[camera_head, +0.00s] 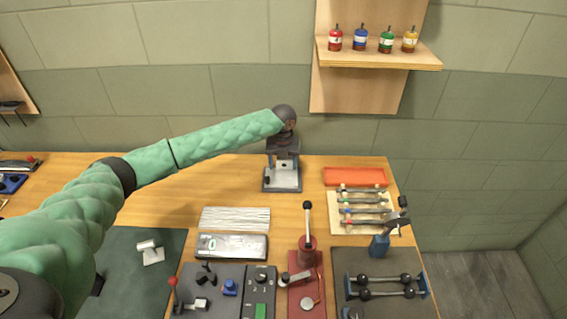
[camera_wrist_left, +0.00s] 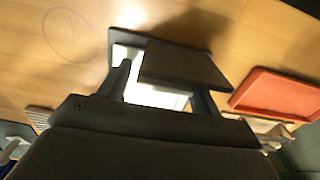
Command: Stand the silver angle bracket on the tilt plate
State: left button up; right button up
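The dark-framed stand with a pale plate (camera_head: 286,181), which I take for the tilt plate, is at the back middle of the bench. My left gripper (camera_head: 284,157) points down over it. In the left wrist view the fingers (camera_wrist_left: 162,82) are wide apart. A dark flat slab (camera_wrist_left: 186,66) lies beyond and partly between them, over the bright plate (camera_wrist_left: 152,95). A gap shows beside the left finger. I cannot tell whether the slab is the bracket or part of the stand. A silver-white angled piece (camera_head: 150,252) lies on the green mat. My right gripper is not in view.
An orange tray (camera_head: 355,177) is right of the stand, with a rack of rods (camera_head: 362,212) in front. A ribbed pale pad (camera_head: 235,218) and a silver case (camera_head: 232,246) lie nearer. A red lever press (camera_head: 307,250) and dumbbell-like bars (camera_head: 385,285) fill the front right.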

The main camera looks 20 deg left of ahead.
pick_arm(q)
jog(key=shift+s+d+f, duration=0.2)
jog(key=shift+d+f, duration=0.1)
jog(key=shift+f, duration=0.15)
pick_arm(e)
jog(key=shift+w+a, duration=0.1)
pick_arm(q)
jog(key=shift+r, duration=0.3)
jog(key=shift+w+d+r+b, duration=0.2)
jog(key=shift+r+b, duration=0.1)
jog(key=shift+r, duration=0.25)
jog(key=shift+w+d+r+b, duration=0.15)
jog(key=shift+r+b, duration=0.15)
jog(key=shift+r, duration=0.25)
jog(key=r, duration=0.3)
jog(key=r+b, duration=0.1)
jog(key=r, duration=0.2)
jog(key=r+b, duration=0.1)
jog(key=r, duration=0.2)
jog(key=shift+a, duration=0.35)
jog(key=shift+s+r+b, duration=0.1)
jog(key=shift+r+b, duration=0.25)
jog(key=shift+r, duration=0.3)
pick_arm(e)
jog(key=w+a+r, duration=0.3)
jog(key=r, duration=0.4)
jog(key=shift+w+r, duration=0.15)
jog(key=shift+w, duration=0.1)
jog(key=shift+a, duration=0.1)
